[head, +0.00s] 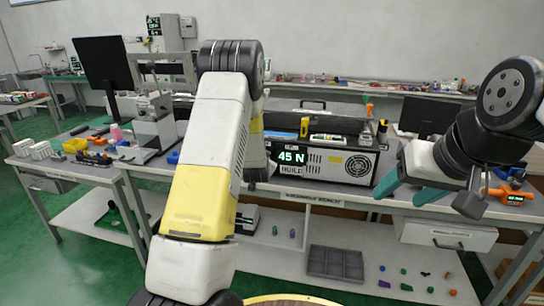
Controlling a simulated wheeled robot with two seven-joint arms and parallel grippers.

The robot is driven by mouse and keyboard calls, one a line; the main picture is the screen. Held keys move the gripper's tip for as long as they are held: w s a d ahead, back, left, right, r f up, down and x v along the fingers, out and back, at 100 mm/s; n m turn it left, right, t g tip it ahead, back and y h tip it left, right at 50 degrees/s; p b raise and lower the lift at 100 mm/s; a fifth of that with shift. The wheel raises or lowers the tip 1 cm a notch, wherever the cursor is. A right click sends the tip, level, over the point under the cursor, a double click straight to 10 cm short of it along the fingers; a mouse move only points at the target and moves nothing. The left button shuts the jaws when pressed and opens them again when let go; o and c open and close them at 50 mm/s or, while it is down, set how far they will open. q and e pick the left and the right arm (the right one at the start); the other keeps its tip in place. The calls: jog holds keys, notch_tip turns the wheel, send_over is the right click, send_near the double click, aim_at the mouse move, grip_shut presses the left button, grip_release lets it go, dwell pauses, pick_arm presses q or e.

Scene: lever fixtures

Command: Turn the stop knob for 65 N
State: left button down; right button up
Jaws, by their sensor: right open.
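A black and grey box (350,165) on the bench carries a display (291,157) that reads 45 N with BUILD below it. I cannot make out which part is the stop knob. My right gripper (404,194), with teal fingers, is open and empty at the bench's front edge, just right of the box. My left arm (205,165) rises through the middle of the view and covers the area left of the display. Its gripper is hidden behind the arm.
A metal press-like fixture (155,125) stands on the left of the bench. An orange tool (507,193) with a small readout lies at the right. A grey compartment tray (335,263) and several small coloured parts lie on the lower shelf. A dark monitor (430,116) stands behind.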

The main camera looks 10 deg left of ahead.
dwell(0.3)
pick_arm(q)
jog(key=c, duration=1.1)
grip_release()
jog(key=v, duration=0.7)
jog(key=shift+s+d, duration=0.1)
jog(key=shift+s, duration=0.3)
